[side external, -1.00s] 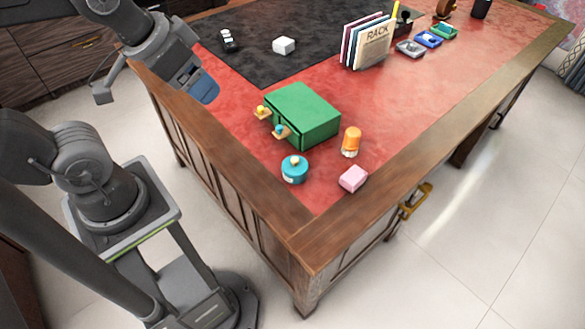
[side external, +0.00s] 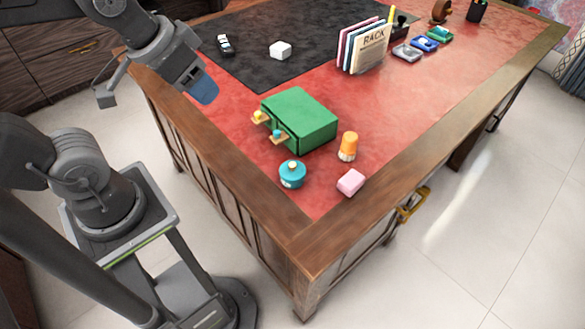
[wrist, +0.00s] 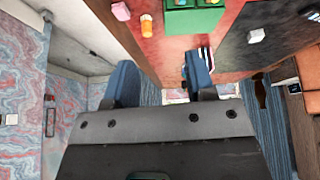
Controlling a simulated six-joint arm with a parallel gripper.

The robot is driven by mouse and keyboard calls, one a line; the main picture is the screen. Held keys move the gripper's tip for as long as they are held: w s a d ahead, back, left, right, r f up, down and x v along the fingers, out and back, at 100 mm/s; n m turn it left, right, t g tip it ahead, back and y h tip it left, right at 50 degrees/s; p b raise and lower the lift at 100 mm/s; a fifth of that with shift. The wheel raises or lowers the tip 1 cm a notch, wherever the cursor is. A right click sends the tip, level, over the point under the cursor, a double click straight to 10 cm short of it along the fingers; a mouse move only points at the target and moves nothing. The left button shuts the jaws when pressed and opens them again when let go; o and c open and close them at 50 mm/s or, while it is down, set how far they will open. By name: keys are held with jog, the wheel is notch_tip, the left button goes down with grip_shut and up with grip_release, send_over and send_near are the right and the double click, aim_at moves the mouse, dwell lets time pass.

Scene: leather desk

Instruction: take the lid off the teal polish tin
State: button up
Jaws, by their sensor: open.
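The teal polish tin (side external: 292,180) stands upright near the front corner of the desk in the side external view. Its lid (side external: 292,167) is on it, with a small pale knob on top. I cannot make out the tin in the wrist view. My gripper (side external: 203,91) is well to the upper left of the tin, raised near the desk's left edge and apart from everything. In the wrist view its two blue fingers (wrist: 163,82) are spread with nothing held between them.
A green box (side external: 300,120) with small knobbed drawers pulled out stands just behind the tin. An orange-topped brush (side external: 348,146) and a pink block (side external: 350,182) are to its right. A rack of folders (side external: 364,48) and a white cube (side external: 280,50) are farther back.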

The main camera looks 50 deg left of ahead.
jog(key=w+d+f+n+g, duration=0.25)
jog(key=w+f+n, duration=0.2)
jog(key=w, duration=0.55)
jog(key=n+g, duration=0.3)
jog(key=n, duration=0.1)
send_over(293, 164)
jog(key=shift+m, duration=0.25)
jog(key=f, duration=1.7)
jog(key=shift+a+f, duration=0.3)
jog(key=shift+f, duration=0.05)
jog(key=shift+d+f, duration=0.15)
jog(key=shift+f, duration=1.2)
jog(key=shift+d+f, duration=0.15)
jog(key=shift+f, duration=1.15)
jog(key=shift+c, duration=0.4)
grip_shut()
